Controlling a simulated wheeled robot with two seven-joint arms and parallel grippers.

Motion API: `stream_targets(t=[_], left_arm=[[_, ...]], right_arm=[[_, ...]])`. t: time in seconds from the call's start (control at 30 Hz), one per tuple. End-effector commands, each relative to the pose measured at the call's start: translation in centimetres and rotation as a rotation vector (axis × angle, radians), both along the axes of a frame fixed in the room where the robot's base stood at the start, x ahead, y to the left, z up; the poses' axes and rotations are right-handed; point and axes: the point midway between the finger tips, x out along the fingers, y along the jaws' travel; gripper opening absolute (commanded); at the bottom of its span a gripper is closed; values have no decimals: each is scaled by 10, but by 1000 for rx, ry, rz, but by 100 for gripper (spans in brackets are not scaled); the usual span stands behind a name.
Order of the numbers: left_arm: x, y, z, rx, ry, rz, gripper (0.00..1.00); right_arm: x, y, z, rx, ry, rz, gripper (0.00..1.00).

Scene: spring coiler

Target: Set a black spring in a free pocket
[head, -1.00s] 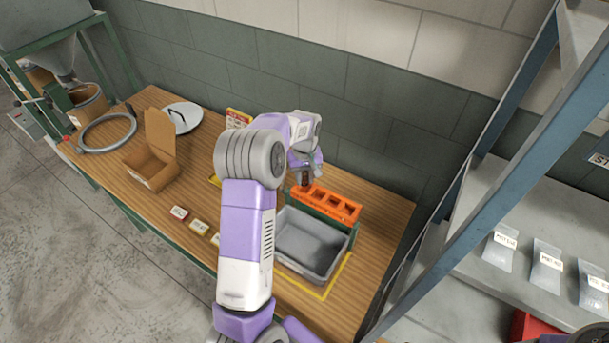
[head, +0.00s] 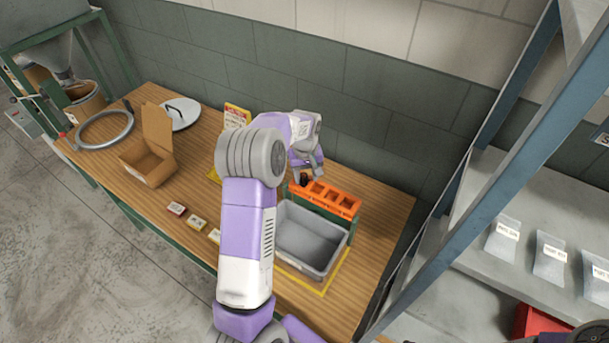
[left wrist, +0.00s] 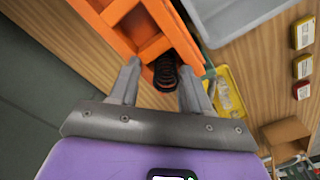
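The orange rack (head: 337,202) with a row of square pockets stands on a green base behind the grey tray. A black spring (head: 304,179) stands in the rack's leftmost pocket in the head view, its top showing. It also shows in the left wrist view (left wrist: 165,72), between my fingers. My left gripper (head: 312,170) is just above that end of the rack. In the left wrist view my left gripper (left wrist: 160,70) is open, with a gap between finger and spring. The other pockets in view look empty.
A grey tray (head: 335,262) sits in front of the rack. An open cardboard box (head: 146,167), a grey ring (head: 82,144) and a round lid (head: 190,120) lie to the left. Small labelled boxes (head: 197,222) line the front edge. A shelf unit (head: 450,200) stands at right.

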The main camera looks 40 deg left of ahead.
Motion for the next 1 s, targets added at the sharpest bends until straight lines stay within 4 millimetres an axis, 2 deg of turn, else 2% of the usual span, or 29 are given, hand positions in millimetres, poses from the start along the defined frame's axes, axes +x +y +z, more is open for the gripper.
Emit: stream_targets(t=[0.03,0.47,0.57,0.8,1.0], left_arm=[[-11,3,-14,-2,40,3,58],[-13,5,-13,2,43,2,58],[-12,4,-4,3,39,1,58],[-7,-1,42,5,17,-1,58],[-5,-4,70,7,6,-3,58]], right_arm=[[0,0,-1,0,0,0,0],[0,0,-2,0,0,0,0],[0,0,-1,0,0,0,0],[0,0,0,0,0,0,0],[0,0,1,0,0,0,0]])
